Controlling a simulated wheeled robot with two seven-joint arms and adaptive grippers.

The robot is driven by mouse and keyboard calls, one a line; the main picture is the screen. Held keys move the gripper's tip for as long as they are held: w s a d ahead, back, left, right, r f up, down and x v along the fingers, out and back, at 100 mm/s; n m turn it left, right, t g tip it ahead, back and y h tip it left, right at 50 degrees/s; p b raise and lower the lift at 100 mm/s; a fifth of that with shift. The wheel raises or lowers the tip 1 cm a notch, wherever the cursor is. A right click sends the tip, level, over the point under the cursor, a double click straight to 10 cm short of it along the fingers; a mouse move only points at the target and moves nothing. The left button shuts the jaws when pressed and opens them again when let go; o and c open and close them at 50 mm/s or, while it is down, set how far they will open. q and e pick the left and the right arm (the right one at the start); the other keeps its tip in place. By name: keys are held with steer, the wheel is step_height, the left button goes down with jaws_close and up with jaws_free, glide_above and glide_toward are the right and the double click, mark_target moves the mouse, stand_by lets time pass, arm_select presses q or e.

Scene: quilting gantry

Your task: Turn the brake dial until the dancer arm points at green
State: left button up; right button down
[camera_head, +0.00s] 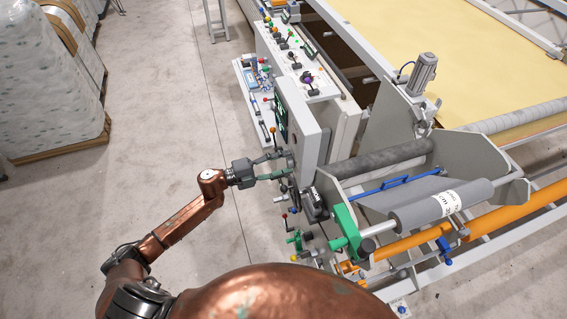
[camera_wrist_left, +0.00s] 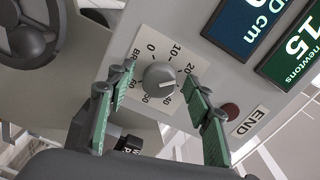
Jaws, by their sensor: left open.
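The brake dial (camera_wrist_left: 159,82) is a grey round knob on a white scale plate marked with numbers, on a grey panel face in the left wrist view. My left gripper (camera_wrist_left: 160,100) is open, its green-padded fingers on either side of the dial's plate. I cannot tell whether they touch the knob. In the head view my left gripper (camera_head: 287,163) reaches the side of the upright control box (camera_head: 308,138), whose face is turned mostly away. The dancer arm and its green mark cannot be made out clearly. My right gripper is not in view.
Beside the dial are a blue display (camera_wrist_left: 243,20), a green display reading 15 newtons (camera_wrist_left: 291,48) and a dark red END button (camera_wrist_left: 229,111). A roller (camera_head: 440,205) and green bracket (camera_head: 345,228) stand to the right.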

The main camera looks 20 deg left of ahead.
arm_select(q)
steer(key=v, duration=1.2)
stand_by(0.3)
